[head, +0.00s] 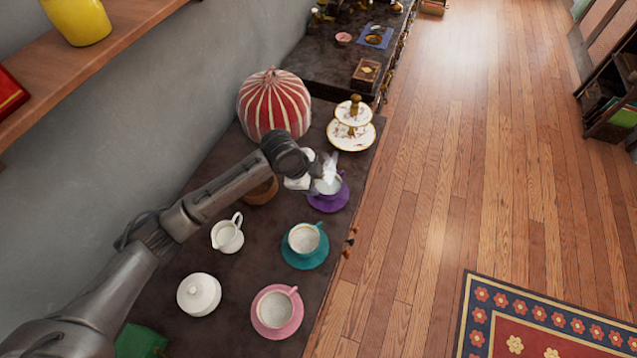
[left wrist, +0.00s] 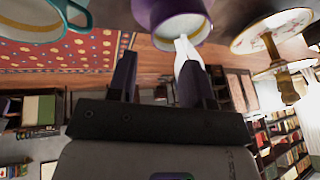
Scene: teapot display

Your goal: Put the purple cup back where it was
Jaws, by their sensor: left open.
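The purple cup (head: 329,188) stands upright on its purple saucer (head: 323,207), at the right edge of the dark counter. My left gripper (head: 315,172) is right at the cup and hides part of it from above. In the left wrist view the purple cup (left wrist: 147,12) is at the top, just beyond the fingertips of my left gripper (left wrist: 157,52). I cannot tell whether that finger touches the rim. My right gripper is in neither view.
A teal cup (head: 303,238) and a pink cup (head: 274,308) stand on saucers nearer along the counter. A white creamer (head: 228,236) and lidded bowl (head: 199,294) are to the left. A tiered stand (head: 351,134) and striped cozy (head: 274,104) stand close behind.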

